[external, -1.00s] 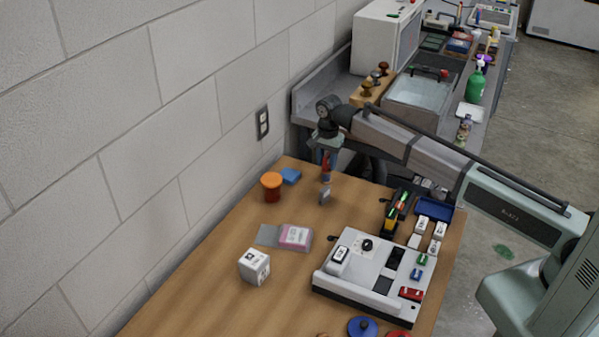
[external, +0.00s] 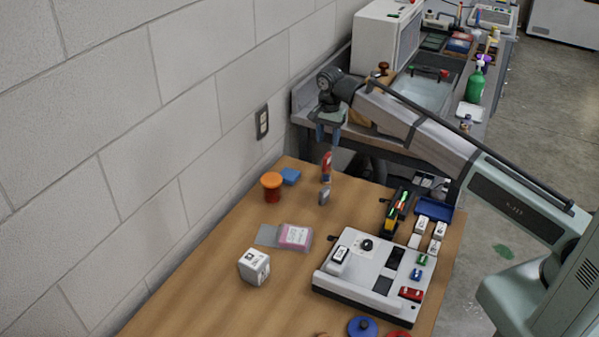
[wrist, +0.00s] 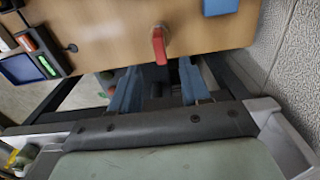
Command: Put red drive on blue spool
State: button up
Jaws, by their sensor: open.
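A narrow red object (external: 327,164), which looks like the red drive, stands near the back edge of the wooden table. It also shows in the wrist view (wrist: 159,44), at the table edge ahead of my fingers. Another small red block (external: 411,294) lies on the white device; I cannot tell for certain which is the drive. A round blue piece with a knob (external: 362,327), which looks like the blue spool, sits at the front of the table. My gripper (external: 328,133) is open and empty, above and behind the red object; its blue fingers (wrist: 155,88) are spread apart.
The white device (external: 345,277) fills the right of the table. An orange-topped jar (external: 271,186), a blue box (external: 290,176), a pink-and-white pack (external: 295,236) and a white cube (external: 254,266) stand left. A wall bounds the left; the table's front left is clear.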

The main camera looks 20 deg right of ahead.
jog(key=shift+r, duration=1.5)
